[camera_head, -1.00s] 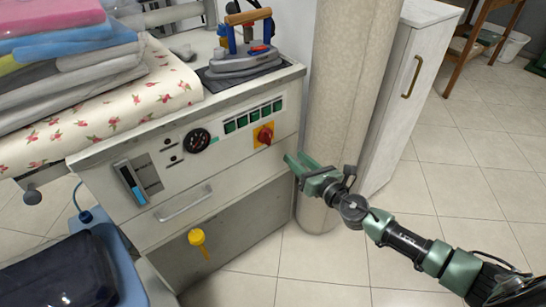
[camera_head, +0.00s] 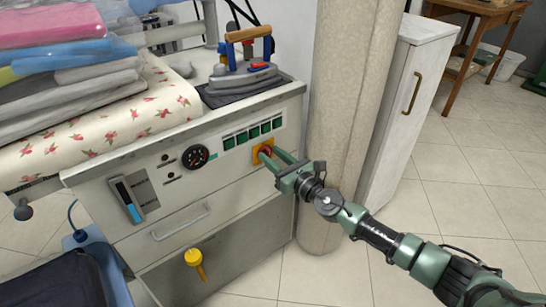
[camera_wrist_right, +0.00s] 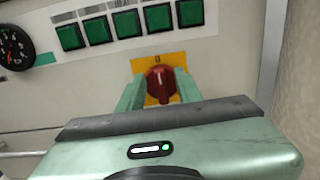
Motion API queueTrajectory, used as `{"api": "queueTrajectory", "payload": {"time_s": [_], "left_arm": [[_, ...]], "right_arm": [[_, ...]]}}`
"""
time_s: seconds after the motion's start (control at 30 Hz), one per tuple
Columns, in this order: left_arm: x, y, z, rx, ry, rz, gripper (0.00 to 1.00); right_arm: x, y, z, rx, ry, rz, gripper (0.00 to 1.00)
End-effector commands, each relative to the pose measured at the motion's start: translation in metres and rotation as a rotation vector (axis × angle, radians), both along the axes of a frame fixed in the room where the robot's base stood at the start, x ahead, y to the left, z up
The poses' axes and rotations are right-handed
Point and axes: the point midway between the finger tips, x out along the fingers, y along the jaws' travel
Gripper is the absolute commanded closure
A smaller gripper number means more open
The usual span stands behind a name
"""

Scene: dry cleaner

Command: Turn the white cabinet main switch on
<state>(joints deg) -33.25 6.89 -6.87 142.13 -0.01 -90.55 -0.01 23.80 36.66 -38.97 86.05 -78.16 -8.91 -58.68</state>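The main switch (camera_head: 265,150) is a red rotary knob on a yellow plate, on the front panel of the white cabinet (camera_head: 225,170). In the right wrist view the red knob (camera_wrist_right: 161,84) carries a white mark pointing up towards a small symbol on the yellow plate (camera_wrist_right: 178,62). My right gripper (camera_head: 270,160) is at the knob, with its green fingers on either side of it. The fingers are apart; whether they touch the knob I cannot tell. In the head view the fingers hide part of the knob. My left gripper is not in view.
Green buttons (camera_head: 253,132) sit just above the switch, and a round black gauge (camera_head: 195,156) is to its left. A steam iron (camera_head: 243,72) stands on top. A beige column (camera_head: 345,100) rises close to my right gripper. Folded cloths (camera_head: 60,60) lie at the left.

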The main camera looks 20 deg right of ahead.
Motion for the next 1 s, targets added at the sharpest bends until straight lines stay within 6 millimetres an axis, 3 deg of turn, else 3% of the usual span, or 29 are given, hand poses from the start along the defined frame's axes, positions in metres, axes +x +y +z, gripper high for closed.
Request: {"api": "queueTrajectory", "payload": {"time_s": [0.1,0.23,0.67,1.0], "left_arm": [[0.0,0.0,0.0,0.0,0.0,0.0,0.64],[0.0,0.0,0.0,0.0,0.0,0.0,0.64],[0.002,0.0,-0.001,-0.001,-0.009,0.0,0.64],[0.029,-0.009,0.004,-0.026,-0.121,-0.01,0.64]], "right_arm": [[0.0,0.0,0.0,0.0,0.0,0.0,0.65],[0.0,0.0,0.0,0.001,0.0,0.0,0.99],[0.0,-0.001,-0.001,0.041,0.015,-0.001,1.0],[0.001,-0.004,-0.002,0.258,0.094,-0.001,1.0]]}}
